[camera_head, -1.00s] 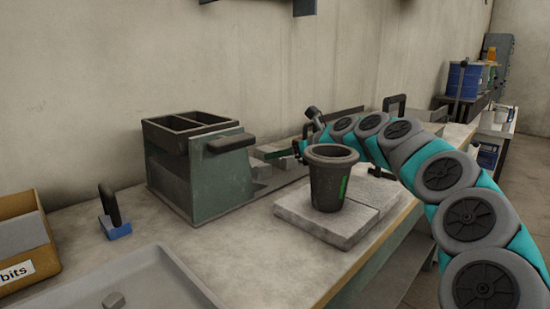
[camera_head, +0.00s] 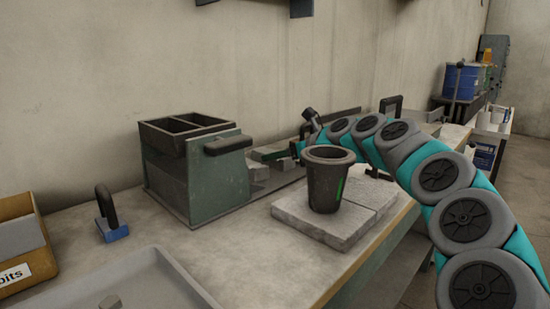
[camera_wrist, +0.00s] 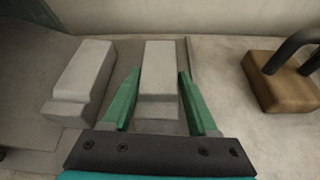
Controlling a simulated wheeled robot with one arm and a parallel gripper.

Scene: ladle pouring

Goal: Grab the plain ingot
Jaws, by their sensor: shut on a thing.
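In the wrist view, the plain ingot (camera_wrist: 163,72), a light grey bar, lies between the two green fingers of my gripper (camera_wrist: 160,82). The fingers are shut on its sides. A second grey ingot (camera_wrist: 80,82), with a stepped near end, lies to its left, apart from the left finger. In the head view, my gripper (camera_head: 277,154) shows only as a bit of green finger behind the dark cup, by the grey ingots (camera_head: 259,171). Most of the gripper and the held ingot is hidden there.
A dark cup (camera_head: 326,180) stands on grey slabs (camera_head: 296,222) in front of my arm. A green box with a dark divided top (camera_head: 215,180) stands left of the ingots. A brown block with a dark handle (camera_wrist: 277,85) lies right of my gripper. The wall is close behind.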

